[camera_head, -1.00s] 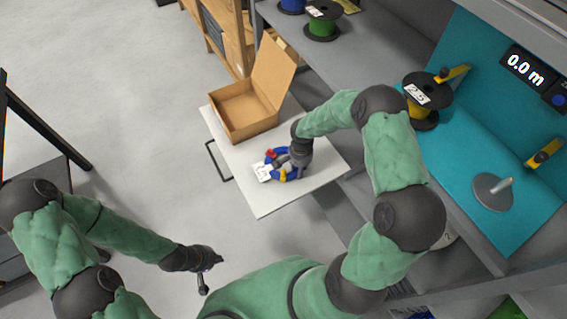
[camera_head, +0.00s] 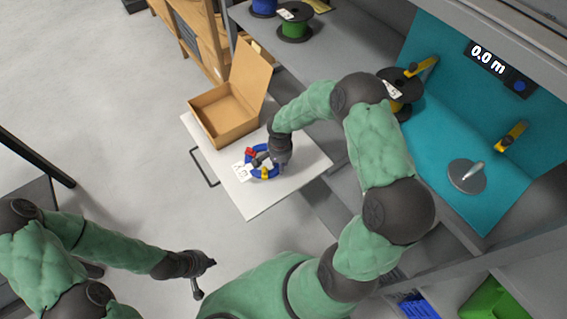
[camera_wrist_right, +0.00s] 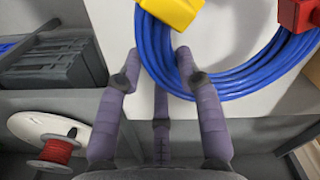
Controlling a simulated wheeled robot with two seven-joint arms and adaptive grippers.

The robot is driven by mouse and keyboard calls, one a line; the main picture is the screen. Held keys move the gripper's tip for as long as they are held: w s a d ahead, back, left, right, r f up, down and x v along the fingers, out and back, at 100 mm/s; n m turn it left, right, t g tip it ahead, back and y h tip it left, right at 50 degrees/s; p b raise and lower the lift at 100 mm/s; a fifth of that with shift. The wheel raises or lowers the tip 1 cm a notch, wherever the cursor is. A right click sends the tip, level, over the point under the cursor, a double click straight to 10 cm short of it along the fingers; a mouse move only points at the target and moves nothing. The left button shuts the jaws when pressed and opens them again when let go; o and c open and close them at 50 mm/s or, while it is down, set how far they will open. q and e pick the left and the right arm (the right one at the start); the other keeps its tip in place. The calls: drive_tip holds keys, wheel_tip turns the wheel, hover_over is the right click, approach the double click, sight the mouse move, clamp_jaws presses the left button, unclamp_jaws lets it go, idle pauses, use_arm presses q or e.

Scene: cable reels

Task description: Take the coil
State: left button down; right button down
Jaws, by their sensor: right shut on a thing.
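The blue coil (camera_head: 256,173), a ring of blue cable with a red clip, a yellow clip and a white label, is at the white table (camera_head: 250,200). It shows large in the right wrist view (camera_wrist_right: 205,82). My right gripper (camera_head: 270,163) is shut on the coil's near side; its purple fingers (camera_wrist_right: 158,63) lie against the strands in the wrist view. I cannot tell whether the coil touches the table. My left gripper (camera_head: 207,278) is empty, fingers apart, over the floor at the lower left.
An open cardboard box (camera_head: 225,120) stands at the back of the white table. To the right is a teal bench (camera_head: 440,165) with a spool (camera_head: 402,92) and a grey disc with a peg (camera_head: 468,176). A green spool (camera_head: 296,25) stands on the shelf behind.

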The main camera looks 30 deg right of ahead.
drive_tip(key=a+r, duration=0.1)
drive_tip(key=a+r+p, duration=0.1)
drive_tip(key=r, duration=0.2)
drive_tip(key=shift+s+a, duration=0.35)
drive_tip(key=shift+a, duration=0.05)
drive_tip(key=s+a+r+p, duration=0.2)
drive_tip(key=s+a+r, duration=0.1)
drive_tip(key=a, duration=0.5)
drive_tip(key=shift+a+r, duration=0.35)
drive_tip(key=shift+r, duration=0.05)
